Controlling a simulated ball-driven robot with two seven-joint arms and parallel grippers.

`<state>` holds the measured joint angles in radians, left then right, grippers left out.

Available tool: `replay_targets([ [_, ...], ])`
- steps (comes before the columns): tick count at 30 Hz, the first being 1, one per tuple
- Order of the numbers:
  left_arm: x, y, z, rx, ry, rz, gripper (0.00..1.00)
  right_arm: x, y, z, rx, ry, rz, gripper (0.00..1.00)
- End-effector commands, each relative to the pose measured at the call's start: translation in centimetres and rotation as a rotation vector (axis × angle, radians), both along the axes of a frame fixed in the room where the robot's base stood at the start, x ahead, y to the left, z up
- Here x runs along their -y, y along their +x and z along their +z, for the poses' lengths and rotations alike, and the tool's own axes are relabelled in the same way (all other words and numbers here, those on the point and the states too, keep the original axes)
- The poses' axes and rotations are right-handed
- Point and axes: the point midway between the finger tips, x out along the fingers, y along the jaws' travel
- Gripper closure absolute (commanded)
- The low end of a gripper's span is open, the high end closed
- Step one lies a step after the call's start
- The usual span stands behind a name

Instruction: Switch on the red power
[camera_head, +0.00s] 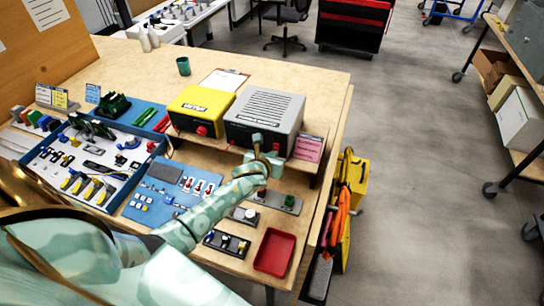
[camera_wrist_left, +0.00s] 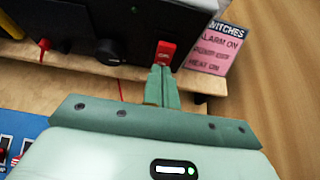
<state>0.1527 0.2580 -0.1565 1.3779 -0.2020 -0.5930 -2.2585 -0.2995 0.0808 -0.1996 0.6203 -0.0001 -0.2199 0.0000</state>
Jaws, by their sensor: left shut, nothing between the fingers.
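The red power switch (camera_wrist_left: 166,50) sits on the dark front of the grey box in the left wrist view. The grey box (camera_head: 264,107) stands on a raised shelf in the head view, with the gripper in front of its face. My left gripper (camera_head: 260,142) is shut and empty. In the left wrist view its fingertips (camera_wrist_left: 161,70) point at the switch and overlap its lower edge; I cannot tell whether they touch. The switch's on or off position is not clear. My right gripper is not in view.
A black knob (camera_wrist_left: 108,51) and a red plug (camera_wrist_left: 44,45) are left of the switch. A pink switches card (camera_head: 308,148) stands to its right. A yellow box (camera_head: 201,103) is left of the grey box. A red tray (camera_head: 274,252) lies near the bench's front edge.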

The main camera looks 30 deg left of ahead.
Motion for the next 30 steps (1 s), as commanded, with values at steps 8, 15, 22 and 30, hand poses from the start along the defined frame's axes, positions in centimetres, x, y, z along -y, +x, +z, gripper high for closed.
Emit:
replay_targets([
  [8, -0.1, 0.3, -0.9, 0.055, 0.015, -0.001, 1.0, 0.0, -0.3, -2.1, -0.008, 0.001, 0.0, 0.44],
  [15, -0.1, 0.5, -0.3, 0.076, 0.018, 0.0, 1.0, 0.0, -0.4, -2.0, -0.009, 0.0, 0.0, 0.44],
  [22, -0.1, 0.5, 0.5, 0.079, 0.018, 0.0, 1.0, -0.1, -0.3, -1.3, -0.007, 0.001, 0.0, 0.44],
  [30, -0.2, 0.6, 1.7, 0.081, 0.019, 0.0, 1.0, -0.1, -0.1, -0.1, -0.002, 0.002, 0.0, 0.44],
])
